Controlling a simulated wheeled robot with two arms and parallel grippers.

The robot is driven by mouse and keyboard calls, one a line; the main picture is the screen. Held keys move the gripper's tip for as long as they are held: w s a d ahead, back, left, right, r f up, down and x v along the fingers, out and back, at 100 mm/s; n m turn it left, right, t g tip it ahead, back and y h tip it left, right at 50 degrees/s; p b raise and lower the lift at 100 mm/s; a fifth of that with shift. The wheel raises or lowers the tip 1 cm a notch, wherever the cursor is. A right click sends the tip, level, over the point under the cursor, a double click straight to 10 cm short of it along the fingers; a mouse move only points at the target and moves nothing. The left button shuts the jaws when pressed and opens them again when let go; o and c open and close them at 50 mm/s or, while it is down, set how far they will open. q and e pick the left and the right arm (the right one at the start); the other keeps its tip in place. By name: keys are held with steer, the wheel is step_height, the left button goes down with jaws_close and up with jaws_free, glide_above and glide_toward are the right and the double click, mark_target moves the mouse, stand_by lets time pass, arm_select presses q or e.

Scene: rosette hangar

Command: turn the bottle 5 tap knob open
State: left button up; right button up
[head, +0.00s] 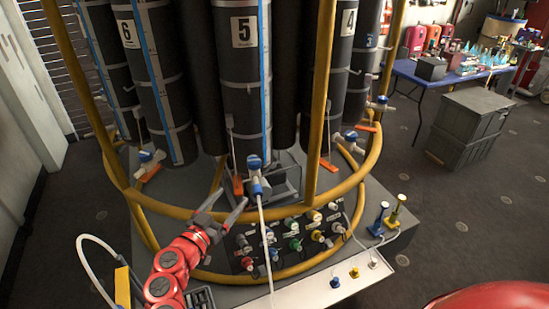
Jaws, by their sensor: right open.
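Bottle 5 (238,95) is a tall dark cylinder with a white "5" label, standing in the rosette in the middle of the head view. Its tap (256,176) is at its foot, with a blue knob (254,161) on top and a white hose running down from it. My right gripper (232,197), on the red arm, is open and empty. Its two grey fingers point up toward the tap, apart from it, a little below and left of the knob. My left gripper is not in view.
Yellow rails (313,110) ring the bottles, and one upright stands right of bottle 5. A sampling panel (290,236) with several coloured knobs lies below the tap. Bottles 6 (152,80) and 4 (346,60) flank it. A blue table (455,78) and grey crates (470,122) stand at right.

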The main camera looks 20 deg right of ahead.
mark_target(251, 166)
steer(key=p+x, duration=0.1)
steer(key=x, duration=0.4)
steer(key=p+x, duration=0.1)
steer(key=x, duration=0.4)
steer(key=w+a+p+x, duration=0.1)
steer(key=x, duration=0.4)
steer(key=shift+w+d+r, duration=0.15)
steer(key=shift+w+d, duration=0.05)
steer(key=shift+w, duration=0.05)
steer(key=shift+w+d, duration=0.35)
steer(key=shift+d, duration=0.1)
